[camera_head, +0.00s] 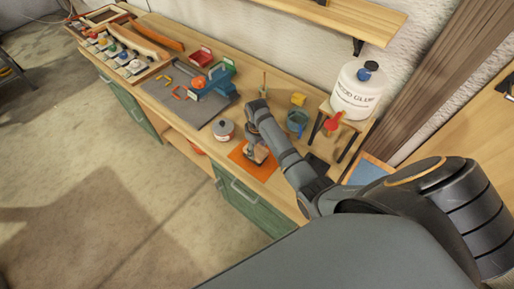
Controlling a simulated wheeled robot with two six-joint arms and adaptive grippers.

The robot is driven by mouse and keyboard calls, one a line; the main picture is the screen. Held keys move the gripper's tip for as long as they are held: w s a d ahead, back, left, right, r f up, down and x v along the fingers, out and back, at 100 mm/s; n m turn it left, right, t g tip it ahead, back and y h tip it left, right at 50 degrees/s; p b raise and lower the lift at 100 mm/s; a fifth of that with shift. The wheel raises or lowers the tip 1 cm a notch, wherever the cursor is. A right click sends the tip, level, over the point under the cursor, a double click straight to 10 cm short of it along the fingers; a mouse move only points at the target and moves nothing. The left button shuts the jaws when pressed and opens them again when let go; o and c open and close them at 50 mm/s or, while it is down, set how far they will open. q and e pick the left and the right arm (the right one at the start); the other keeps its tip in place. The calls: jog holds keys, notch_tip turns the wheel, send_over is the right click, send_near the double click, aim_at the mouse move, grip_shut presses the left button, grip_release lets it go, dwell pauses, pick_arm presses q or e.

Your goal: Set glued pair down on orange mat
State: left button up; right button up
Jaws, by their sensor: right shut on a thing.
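The orange mat (239,159) lies on the wooden workbench near its front edge, partly covered by my right gripper. My right gripper (256,147) points down over the mat and is shut on the glued pair (260,155), a small brownish piece low between its fingers. The pair is small and partly hidden by the gripper. I cannot tell whether it touches the mat. My left gripper is not in view.
A lidded pot (223,130) stands left of the mat. A teal cup (297,121) and a white glue jug (357,91) on a stand are at the right. A blue vise (213,83) and grey mat (178,107) lie farther left. The bench front edge is close.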

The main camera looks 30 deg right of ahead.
jog(key=shift+f, duration=0.15)
jog(key=o, duration=1.3)
jog(key=shift+c, duration=0.2)
notch_tip(320, 180, up, 12)
